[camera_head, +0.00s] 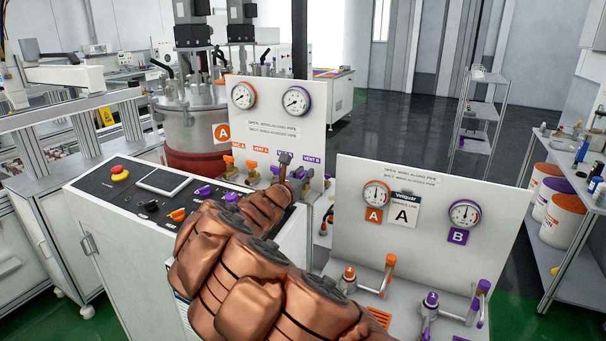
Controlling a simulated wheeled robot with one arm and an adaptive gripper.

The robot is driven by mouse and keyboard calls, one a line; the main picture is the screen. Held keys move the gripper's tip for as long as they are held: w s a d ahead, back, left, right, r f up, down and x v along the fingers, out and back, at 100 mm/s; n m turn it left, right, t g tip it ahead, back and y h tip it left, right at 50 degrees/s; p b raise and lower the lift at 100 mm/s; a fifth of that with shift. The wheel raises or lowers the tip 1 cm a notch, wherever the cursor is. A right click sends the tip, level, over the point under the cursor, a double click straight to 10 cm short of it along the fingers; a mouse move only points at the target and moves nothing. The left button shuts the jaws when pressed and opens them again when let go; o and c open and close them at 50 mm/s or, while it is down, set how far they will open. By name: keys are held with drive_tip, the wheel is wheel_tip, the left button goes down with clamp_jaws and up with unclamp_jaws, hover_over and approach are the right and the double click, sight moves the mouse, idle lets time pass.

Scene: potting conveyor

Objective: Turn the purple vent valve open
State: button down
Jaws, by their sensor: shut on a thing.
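The purple vent valve (308,174) is at the right end of the valve row on the rear white panel, under the "VENT B" label. My gripper (286,160) is at this row, just left of that label, at the far end of my copper arm. It is shut on a valve, which I take to be the purple vent valve. The jaws are small and dark, and my arm hides part of the row. The handle's exact angle cannot be made out. Another purple valve (275,170) shows just left of my gripper.
Orange valves (252,168) stand left in the same row, below two gauges. A control console (150,195) with purple and orange knobs is at left. A second gauge panel (350,225) with pipe valves stands close at right. Open floor (400,120) lies behind.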

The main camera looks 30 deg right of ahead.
drive_tip(key=c, duration=1.2)
unclamp_jaws()
drive_tip(key=shift+v, duration=5.95)
drive_tip(key=shift+s, duration=0.1)
